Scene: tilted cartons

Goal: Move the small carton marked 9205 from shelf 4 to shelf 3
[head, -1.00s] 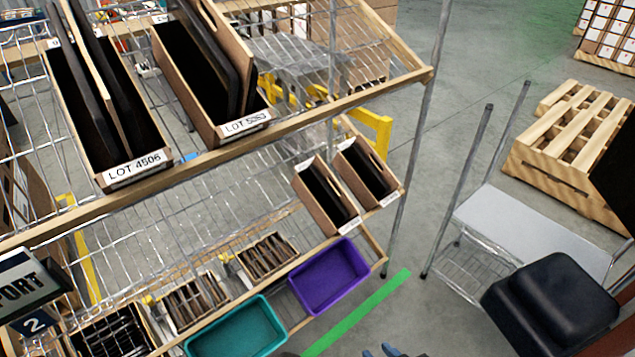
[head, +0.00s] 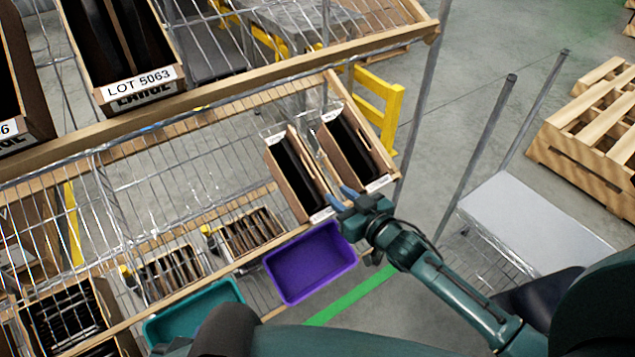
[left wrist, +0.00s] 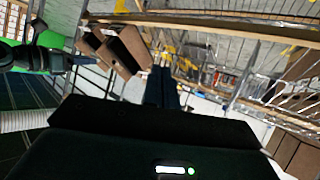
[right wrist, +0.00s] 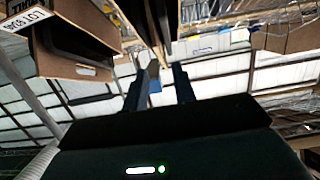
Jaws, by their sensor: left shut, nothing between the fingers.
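Two small tilted cartons stand side by side at the right end of the middle shelf: the left one (head: 289,175) and the right one (head: 352,150). Their labels are too small to read, so I cannot tell which is 9205. Both also show in the left wrist view, at its upper left. My right gripper (head: 340,198) is at their front, near the gap between them; its fingers (right wrist: 160,88) are open. In the right wrist view a carton (right wrist: 80,68) with an upside-down label is left of the fingers. My left gripper (left wrist: 161,88) is shut and empty, away from the cartons.
Large cartons, one marked LOT 5063 (head: 140,92), stand on the upper shelf (head: 230,92). Below are a purple bin (head: 310,265), a teal bin (head: 195,312) and brown open boxes. A metal post rises right of the small cartons. The middle shelf's left stretch is clear.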

